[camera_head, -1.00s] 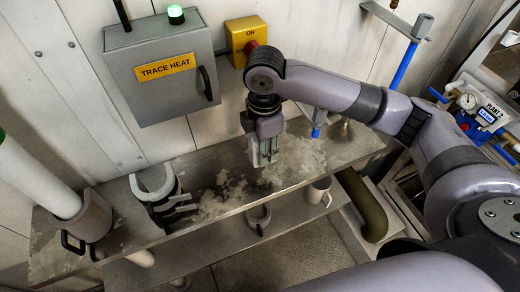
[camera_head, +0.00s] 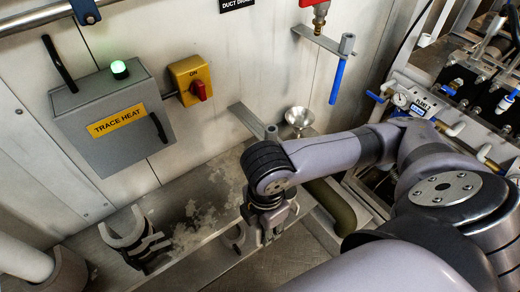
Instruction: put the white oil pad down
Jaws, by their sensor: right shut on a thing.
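My right gripper (camera_head: 264,232) points down near the front edge of the metal shelf (camera_head: 205,240). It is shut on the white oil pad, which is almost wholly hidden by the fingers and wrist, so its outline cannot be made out. Whether the gripper touches the shelf or hangs in front of it cannot be told. My left gripper is not in view.
A grey trace heat box (camera_head: 112,122) and a yellow switch box (camera_head: 190,80) are on the wall. A white half-round clamp (camera_head: 124,228) with black parts stands on the frosted shelf.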

